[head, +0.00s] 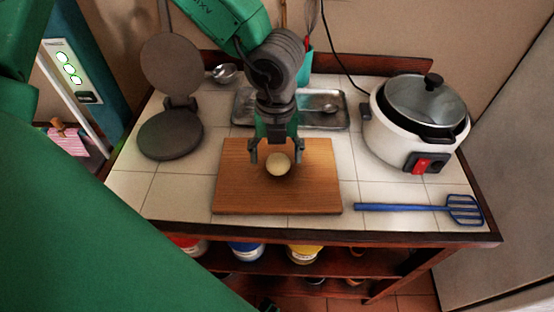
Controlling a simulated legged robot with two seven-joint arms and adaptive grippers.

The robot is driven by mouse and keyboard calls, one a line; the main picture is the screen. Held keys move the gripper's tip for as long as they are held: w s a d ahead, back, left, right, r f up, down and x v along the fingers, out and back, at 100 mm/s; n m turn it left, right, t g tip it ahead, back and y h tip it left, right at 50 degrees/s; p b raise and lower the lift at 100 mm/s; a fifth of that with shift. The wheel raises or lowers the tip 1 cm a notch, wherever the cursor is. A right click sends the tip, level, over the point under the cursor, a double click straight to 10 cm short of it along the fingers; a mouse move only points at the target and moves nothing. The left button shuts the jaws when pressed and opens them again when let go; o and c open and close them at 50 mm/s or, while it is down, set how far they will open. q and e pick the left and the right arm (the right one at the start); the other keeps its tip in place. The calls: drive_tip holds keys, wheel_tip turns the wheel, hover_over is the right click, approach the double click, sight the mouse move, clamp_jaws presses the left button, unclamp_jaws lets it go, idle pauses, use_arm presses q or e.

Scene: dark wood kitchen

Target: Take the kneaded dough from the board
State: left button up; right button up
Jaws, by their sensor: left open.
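The dough (279,164) is a small pale round ball on the wooden board (270,198), near the board's middle. The board lies flat on the white tiled counter. My left gripper (276,154) points down over the back part of the board, with its fingers spread apart. The fingertips are to the left and right of the dough in the picture. I cannot tell how high they are above the board or whether they touch the dough. My right gripper is not in view.
A metal tray (334,122) lies behind the board. An open dark round press (170,137) stands to the left, a white cooker (403,141) with a glass lid to the right. A blue slotted spatula (420,208) lies at the front right. Bare tiles flank the board.

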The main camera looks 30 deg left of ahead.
use_arm(q)
drive_tip(key=shift+f, duration=0.75)
drive_tip(key=shift+w+d+f, duration=0.15)
drive_tip(key=shift+f, duration=0.15)
drive_tip(key=shift+d+r, duration=0.1)
drive_tip(key=shift+d, duration=0.1)
drive_tip(key=shift+c, duration=0.3)
drive_tip(key=c, duration=1.1)
drive_tip(key=shift+a, duration=0.1)
